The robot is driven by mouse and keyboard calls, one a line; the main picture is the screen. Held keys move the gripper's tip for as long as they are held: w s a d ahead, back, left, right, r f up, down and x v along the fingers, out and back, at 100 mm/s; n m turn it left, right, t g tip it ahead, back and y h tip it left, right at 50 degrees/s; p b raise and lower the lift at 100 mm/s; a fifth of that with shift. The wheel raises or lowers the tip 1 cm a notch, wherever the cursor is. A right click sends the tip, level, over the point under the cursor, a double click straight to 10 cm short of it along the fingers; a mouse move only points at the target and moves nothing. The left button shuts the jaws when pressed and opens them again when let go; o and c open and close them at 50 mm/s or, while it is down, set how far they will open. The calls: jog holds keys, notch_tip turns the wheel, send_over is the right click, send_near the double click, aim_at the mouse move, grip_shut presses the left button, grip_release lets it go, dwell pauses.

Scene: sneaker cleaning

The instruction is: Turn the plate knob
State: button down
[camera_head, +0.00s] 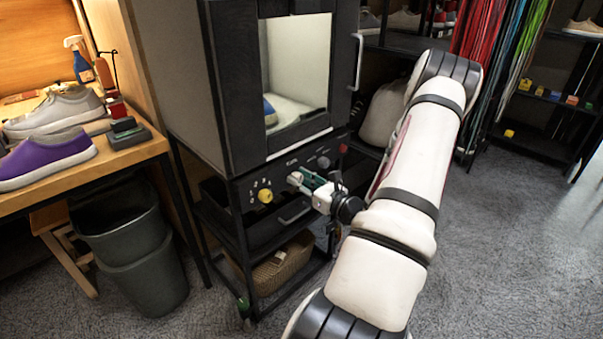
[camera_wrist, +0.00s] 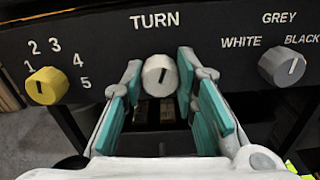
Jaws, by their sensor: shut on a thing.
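The plate knob is the white round knob (camera_wrist: 160,75) under the word TURN on the black panel (camera_wrist: 100,50) of the cabinet. Its dark pointer line stands nearly upright, slightly tilted. My gripper (camera_wrist: 160,82) is shut on this knob, one teal-padded finger on each side. In the head view my gripper (camera_head: 304,179) reaches the panel from the right, and its fingers partly cover the knob. A yellow knob (camera_wrist: 46,86) with numbers 1 to 5 is to the left. A grey knob (camera_wrist: 282,67) marked WHITE, GREY and BLACK is to the right.
The cabinet (camera_head: 180,70) has a window with a shoe partly visible inside. A wooden bench (camera_head: 140,155) with sneakers and a spray bottle (camera_head: 78,60) stands at left, beside a dark bin (camera_head: 140,265). A basket (camera_head: 275,270) sits below the cabinet. Carpet (camera_head: 510,240) at right is clear.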

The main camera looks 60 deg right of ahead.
jog(key=m+p, duration=0.3)
jog(key=shift+s+r+m, duration=0.1)
jog(key=shift+m, duration=0.3)
jog(key=m+p, duration=0.3)
jog(key=shift+m, duration=0.3)
jog(key=m+p, duration=0.2)
jog(key=m, duration=0.1)
jog(key=shift+m, duration=0.3)
jog(key=m+p, duration=0.2)
jog(key=m, duration=0.2)
jog(key=shift+m+p, duration=0.3)
jog(key=shift+p, duration=0.1)
jog(key=m+p, duration=0.1)
jog(key=m, duration=0.2)
jog(key=shift+m, duration=0.3)
jog(key=m+p, duration=0.1)
jog(key=m, duration=0.3)
jog(key=shift+f+m+p, duration=0.2)
jog(key=shift+m+p, duration=0.1)
jog(key=shift+p, duration=0.1)
jog(key=m, duration=0.3)
jog(key=shift+m+p, duration=0.3)
jog(key=shift+p, duration=0.1)
jog(key=shift+f+m+p, duration=0.1)
jog(key=shift+m+p, duration=0.25)
jog(key=shift+m, duration=1.75)
